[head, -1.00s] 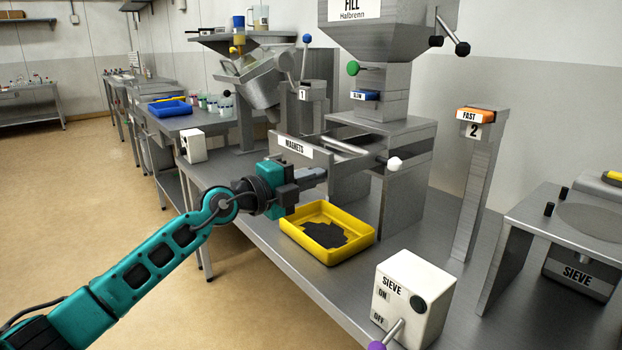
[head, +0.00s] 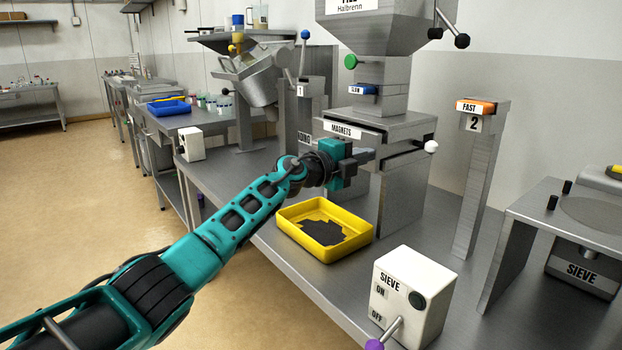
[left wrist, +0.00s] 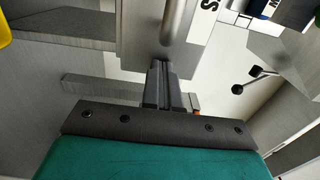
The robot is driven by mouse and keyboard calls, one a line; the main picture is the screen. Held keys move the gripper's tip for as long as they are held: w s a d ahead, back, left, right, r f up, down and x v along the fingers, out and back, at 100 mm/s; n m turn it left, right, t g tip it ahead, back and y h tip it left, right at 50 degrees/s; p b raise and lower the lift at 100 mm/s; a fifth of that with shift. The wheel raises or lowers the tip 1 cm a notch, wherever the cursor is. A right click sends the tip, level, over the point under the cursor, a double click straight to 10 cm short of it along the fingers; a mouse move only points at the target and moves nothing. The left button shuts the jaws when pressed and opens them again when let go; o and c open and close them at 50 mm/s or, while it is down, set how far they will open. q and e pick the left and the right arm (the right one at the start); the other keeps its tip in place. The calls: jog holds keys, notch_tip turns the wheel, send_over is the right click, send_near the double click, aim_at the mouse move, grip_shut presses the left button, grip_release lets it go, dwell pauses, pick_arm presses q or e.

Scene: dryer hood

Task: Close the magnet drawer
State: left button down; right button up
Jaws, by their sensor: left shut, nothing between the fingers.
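The magnet drawer (head: 352,136), a grey metal front with a white MAGNETS label, sits at or almost at the steel housing under the fill hopper. I cannot tell whether it is fully flush. A white knob (head: 431,147) shows at its right end. My left gripper (head: 370,154) is shut and empty, just below and in front of the drawer front. In the left wrist view its closed fingers (left wrist: 161,66) reach up to the metal front (left wrist: 183,30), where part of the label shows; contact is unclear. My right gripper is out of view.
A yellow tray (head: 284,222) with dark powder stands on the bench below my left arm. A white SIEVE switch box (head: 408,303) with a purple-knobbed lever stands at the front. A FAST post (head: 475,185) stands to the right. A blue tray (head: 170,109) lies further back.

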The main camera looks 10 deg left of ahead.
pick_arm(q)
jog(key=shift+w+d+r, duration=0.25)
jog(key=shift+w+d, duration=0.3)
jog(key=shift+w, duration=0.1)
